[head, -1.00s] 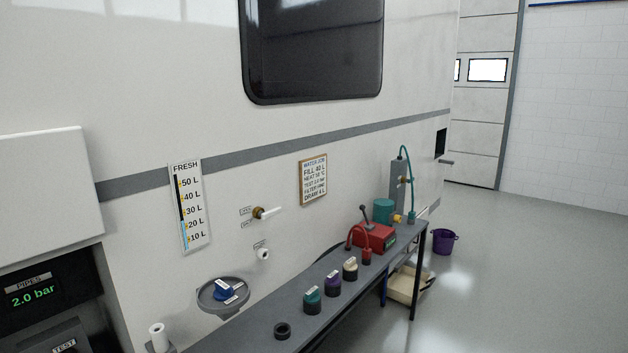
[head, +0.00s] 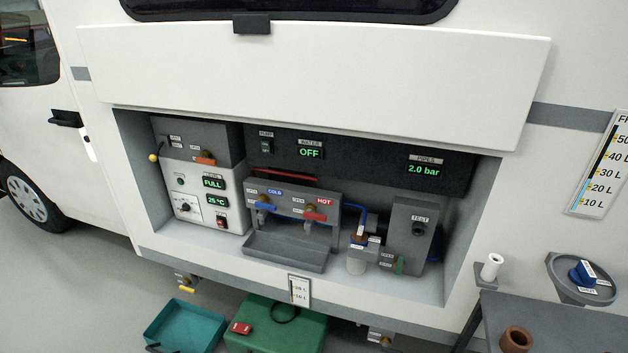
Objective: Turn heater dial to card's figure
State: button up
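The white heater unit (head: 207,215) sits at the left inside the open service bay, below a grey box. A small dial (head: 185,207) is low on its front; its setting is too small to read. Above and beside it are a green display (head: 213,183) reading FULL and another (head: 217,202) that seems to read 25 °C. A small red switch (head: 221,222) is at lower right of the unit. The job card on the wall is outside the current view. My gripper is not in view.
The raised flap (head: 310,70) hangs over the bay. Blue and red taps stand above a grey trough (head: 285,250). A teal tray (head: 183,328) and green case (head: 270,325) lie on the floor below. A grey bench (head: 560,325) is at lower right.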

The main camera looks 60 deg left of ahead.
aim_at(186, 207)
jog(key=u, duration=3)
jog(key=i+j+z, duration=0.4)
jog(key=i+j, duration=2.1)
